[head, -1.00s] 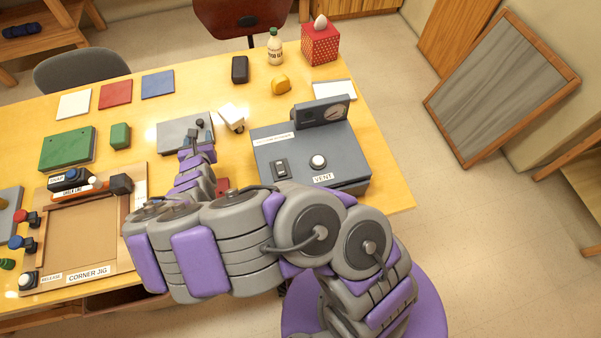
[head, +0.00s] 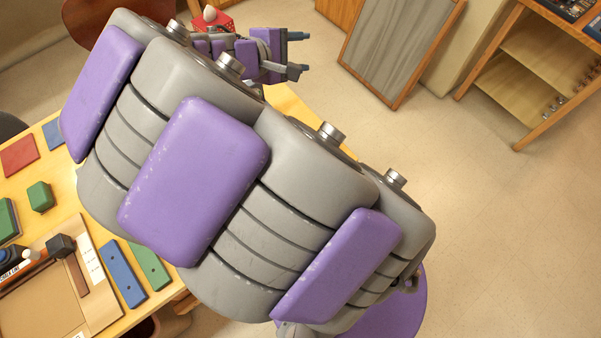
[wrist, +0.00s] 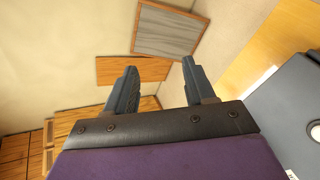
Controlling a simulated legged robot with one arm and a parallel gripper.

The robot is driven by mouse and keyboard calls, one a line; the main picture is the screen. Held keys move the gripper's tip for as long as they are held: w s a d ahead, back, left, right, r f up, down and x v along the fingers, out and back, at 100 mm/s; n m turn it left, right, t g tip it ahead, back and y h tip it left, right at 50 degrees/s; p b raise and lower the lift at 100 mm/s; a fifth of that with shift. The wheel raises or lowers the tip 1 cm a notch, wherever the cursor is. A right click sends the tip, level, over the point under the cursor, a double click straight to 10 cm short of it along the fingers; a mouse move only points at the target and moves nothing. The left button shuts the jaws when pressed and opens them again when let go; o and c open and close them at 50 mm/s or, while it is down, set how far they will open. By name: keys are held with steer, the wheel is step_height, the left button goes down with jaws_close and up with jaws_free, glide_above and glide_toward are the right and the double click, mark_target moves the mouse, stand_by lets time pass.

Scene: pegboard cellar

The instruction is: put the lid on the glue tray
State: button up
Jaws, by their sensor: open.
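My gripper (head: 295,53) is at the top of the head view, out past the far right end of the table. Its two fingers are apart and empty. In the wrist view my gripper (wrist: 160,68) also shows open, with nothing between the fingers. I cannot make out the glue tray or its lid in either current view. My arm covers the middle and right of the table in the head view.
The yellow table (head: 20,185) holds a corner jig (head: 97,308), a blue strip (head: 122,273), a green strip (head: 150,263) and a green block (head: 39,196). The grey control box (wrist: 290,110) is right in the wrist view. A framed grey board (head: 400,40) leans nearby; a shelf (head: 530,70) stands right.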

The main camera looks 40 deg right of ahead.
steer(key=s+f+m+g+y, duration=0.3)
steer(key=s+m, duration=0.1)
steer(key=s, duration=0.6)
steer(key=s+a+f+m+g+y, duration=0.1)
steer(key=s+a+f+m+y, duration=0.1)
steer(key=s+a+y, duration=0.7)
steer(key=s+a, duration=0.4)
steer(key=a, duration=0.2)
steer(key=shift+f+m, duration=0.3)
steer(key=shift+m, duration=0.1)
